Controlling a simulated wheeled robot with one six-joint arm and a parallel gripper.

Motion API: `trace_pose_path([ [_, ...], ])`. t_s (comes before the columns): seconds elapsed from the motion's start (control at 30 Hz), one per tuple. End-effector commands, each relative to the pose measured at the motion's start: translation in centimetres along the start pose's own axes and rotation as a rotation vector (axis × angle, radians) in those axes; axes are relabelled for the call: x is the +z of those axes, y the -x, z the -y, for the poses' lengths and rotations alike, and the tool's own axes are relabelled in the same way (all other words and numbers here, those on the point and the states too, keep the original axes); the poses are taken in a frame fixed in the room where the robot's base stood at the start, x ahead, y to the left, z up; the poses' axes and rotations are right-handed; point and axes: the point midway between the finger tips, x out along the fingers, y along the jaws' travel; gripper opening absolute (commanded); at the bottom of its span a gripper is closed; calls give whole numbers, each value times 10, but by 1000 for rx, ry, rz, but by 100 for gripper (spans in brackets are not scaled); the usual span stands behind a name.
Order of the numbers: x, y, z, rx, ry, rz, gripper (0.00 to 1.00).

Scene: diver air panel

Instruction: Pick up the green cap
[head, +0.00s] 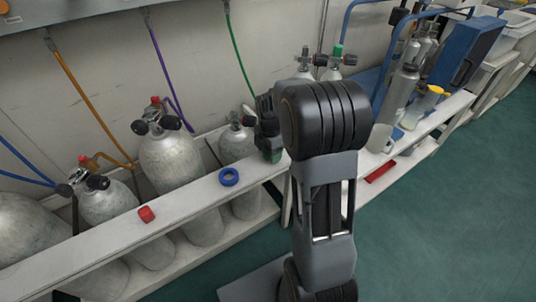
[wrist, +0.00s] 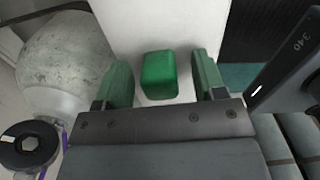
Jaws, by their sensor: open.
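The green cap (wrist: 160,75), a small block with rounded edges, sits on the white rail (wrist: 150,25) in the wrist view. My gripper (wrist: 162,68) is open, with one dark green finger on each side of the cap and a visible gap to each. Nothing is held. In the head view my gripper (head: 270,150) is down at the white rail (head: 185,205), just behind my arm. There the gripper and arm cover the cap's place, and I cannot make the cap out apart from the green fingers.
A red cap (head: 147,214) and a blue ring (head: 229,177) lie on the same rail to the left. Grey cylinders with valves (head: 168,155) stand behind it, one close to my gripper (wrist: 65,60). Hoses hang on the wall. Bottles (head: 400,90) stand at right.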

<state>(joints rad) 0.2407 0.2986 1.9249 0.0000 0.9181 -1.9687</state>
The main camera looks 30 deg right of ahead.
Motion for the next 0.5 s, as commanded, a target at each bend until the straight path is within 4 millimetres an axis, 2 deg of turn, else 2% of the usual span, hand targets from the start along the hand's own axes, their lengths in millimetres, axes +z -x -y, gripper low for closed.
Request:
trace_pose_path([
  [0.07,0,0,0,0,0,0,60],
  [0.5,0,1,0,0,0,0,18],
])
